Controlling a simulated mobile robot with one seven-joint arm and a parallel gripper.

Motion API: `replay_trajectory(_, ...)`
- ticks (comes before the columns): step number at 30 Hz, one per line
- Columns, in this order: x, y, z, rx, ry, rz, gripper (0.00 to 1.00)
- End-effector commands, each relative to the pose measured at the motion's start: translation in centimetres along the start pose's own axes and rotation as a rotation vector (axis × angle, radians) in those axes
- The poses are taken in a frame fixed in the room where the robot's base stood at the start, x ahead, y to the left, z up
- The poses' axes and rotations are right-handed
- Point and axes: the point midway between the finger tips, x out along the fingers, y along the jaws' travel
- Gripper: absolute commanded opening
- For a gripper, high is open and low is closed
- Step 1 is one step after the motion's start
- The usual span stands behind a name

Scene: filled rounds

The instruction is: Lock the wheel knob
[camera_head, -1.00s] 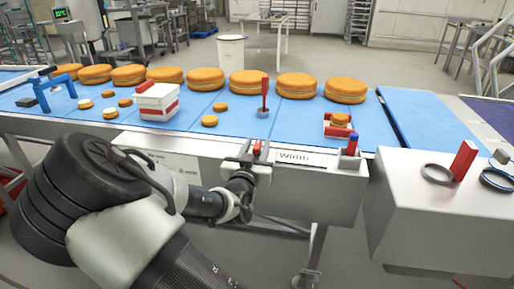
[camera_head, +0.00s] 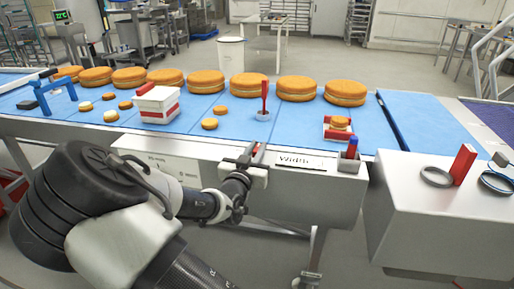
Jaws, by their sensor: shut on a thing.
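My gripper (camera_head: 250,157) is at the front panel of the conveyor, just left of the "Width" label (camera_head: 299,161).
Large orange rounds (camera_head: 297,87) line the blue belt (camera_head: 190,121). A white and red box (camera_head: 157,104), a red-handled tool (camera_head: 264,98) and small rounds lie nearer. A small holder with blue and red items (camera_head: 350,153) stands right of the label. A grey cabinet (camera_head: 440,215) stands at right.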

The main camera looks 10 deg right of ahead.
Motion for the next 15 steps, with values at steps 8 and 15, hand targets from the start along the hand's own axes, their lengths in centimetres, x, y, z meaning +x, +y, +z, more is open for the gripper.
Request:
replay_trajectory(8,0.04,-0.39,-0.27,0.003,-0.002,0.205,0.00)
replay_trajectory(15,0.19,-0.39,-0.08,0.007,-0.003,0.436,0.00)
